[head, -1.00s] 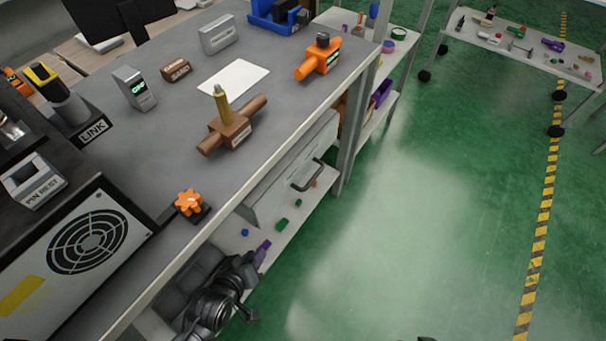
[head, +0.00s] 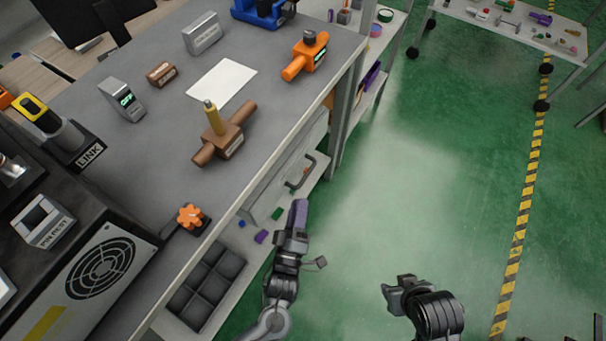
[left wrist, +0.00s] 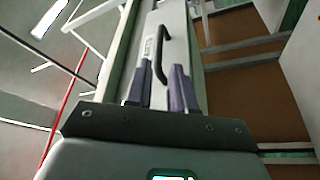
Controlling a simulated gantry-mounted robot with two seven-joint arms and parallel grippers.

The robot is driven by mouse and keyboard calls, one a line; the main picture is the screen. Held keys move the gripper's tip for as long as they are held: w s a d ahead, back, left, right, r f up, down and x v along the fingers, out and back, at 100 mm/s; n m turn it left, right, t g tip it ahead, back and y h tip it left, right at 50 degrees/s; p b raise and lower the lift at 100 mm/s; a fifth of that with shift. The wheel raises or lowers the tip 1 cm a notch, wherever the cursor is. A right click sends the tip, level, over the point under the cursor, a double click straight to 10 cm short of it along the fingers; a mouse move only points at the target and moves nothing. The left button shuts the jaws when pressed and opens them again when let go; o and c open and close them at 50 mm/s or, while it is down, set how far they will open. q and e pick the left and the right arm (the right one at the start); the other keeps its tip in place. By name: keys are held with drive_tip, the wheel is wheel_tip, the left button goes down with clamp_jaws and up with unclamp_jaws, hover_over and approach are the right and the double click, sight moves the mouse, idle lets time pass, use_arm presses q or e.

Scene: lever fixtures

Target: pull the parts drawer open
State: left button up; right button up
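The parts drawer (head: 272,191) is a grey front under the workbench's edge, and it looks shut. Its dark bar handle (head: 301,172) faces the aisle. My left gripper (head: 298,212) is in front of the drawer, just below the handle in the picture and apart from it.
The workbench (head: 180,185) carries a brown lever fixture (head: 222,140), an orange valve (head: 306,58) and an orange knob (head: 190,216). A black divided tray (head: 207,285) and small loose parts lie on the shelf below.

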sight(305, 175)
use_arm(q)
drive_tip(key=b+x, duration=0.2)
drive_tip(key=x, duration=0.6)
drive_tip(key=shift+w+d, duration=0.1)
drive_tip(key=shift+w, duration=0.15)
drive_tip(key=shift+w+d+r, duration=0.1)
drive_tip(key=shift+w+r, duration=0.1)
drive_tip(key=shift+w, duration=0.15)
clamp_jaws()
